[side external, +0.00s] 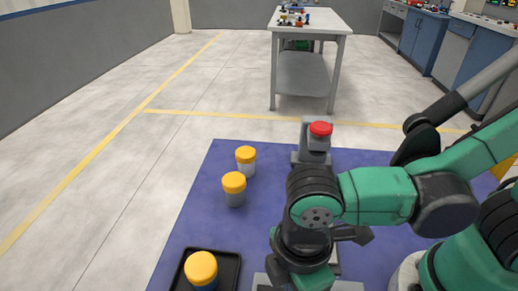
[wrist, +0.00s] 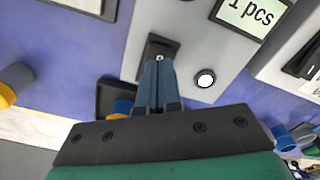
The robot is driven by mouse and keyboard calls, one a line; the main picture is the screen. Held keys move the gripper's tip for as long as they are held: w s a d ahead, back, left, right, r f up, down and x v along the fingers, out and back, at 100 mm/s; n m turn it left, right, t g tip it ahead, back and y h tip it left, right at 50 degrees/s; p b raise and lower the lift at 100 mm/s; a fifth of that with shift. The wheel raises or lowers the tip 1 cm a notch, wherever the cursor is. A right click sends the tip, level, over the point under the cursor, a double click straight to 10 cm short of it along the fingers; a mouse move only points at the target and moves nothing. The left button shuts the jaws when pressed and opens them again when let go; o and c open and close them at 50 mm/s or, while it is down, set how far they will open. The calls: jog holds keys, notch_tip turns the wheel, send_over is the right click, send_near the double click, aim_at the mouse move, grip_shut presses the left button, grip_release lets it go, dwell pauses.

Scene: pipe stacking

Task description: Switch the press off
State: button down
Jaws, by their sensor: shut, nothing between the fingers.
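In the wrist view my gripper (wrist: 160,68) has its two blue-grey fingers together, with nothing between them. The fingertips overlap the lower part of a black switch (wrist: 163,42) on a grey panel (wrist: 195,45); I cannot tell whether they touch it. In the side external view a grey upright device with a red top button (side external: 320,129) stands behind my arm. My arm hides much of the panel area there, and the fingertips are not clear.
Two yellow-capped cylinders (side external: 246,158) (side external: 234,186) stand on the blue mat (side external: 200,215). Another yellow-topped piece (side external: 201,267) is in a black tray (side external: 236,268) at the front left. A grey table (side external: 306,75) stands farther back. The mat's left side is mostly clear.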

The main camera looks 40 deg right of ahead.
jog(key=shift+f, duration=0.95)
dwell(0.4)
jog(key=shift+r, duration=3.5)
jog(key=shift+d, duration=0.1)
jog(key=w+d+r+m+t, duration=0.1)
jog(key=w+d+m+t, duration=0.1)
jog(key=d+m, duration=0.3)
jog(key=w+d+m+t, duration=0.2)
jog(key=w+d+m, duration=0.3)
jog(key=d, duration=0.1)
jog(key=w+d+r+m+t, duration=0.1)
jog(key=w+d+m+t, duration=0.2)
jog(key=w+d+m, duration=0.1)
jog(key=shift+d+r+m, duration=0.15)
jog(key=shift+d+m, duration=0.1)
jog(key=shift+d, duration=0.25)
jog(key=shift+d+r+m, duration=0.15)
jog(key=shift+d+m, duration=0.1)
jog(key=shift+d, duration=0.25)
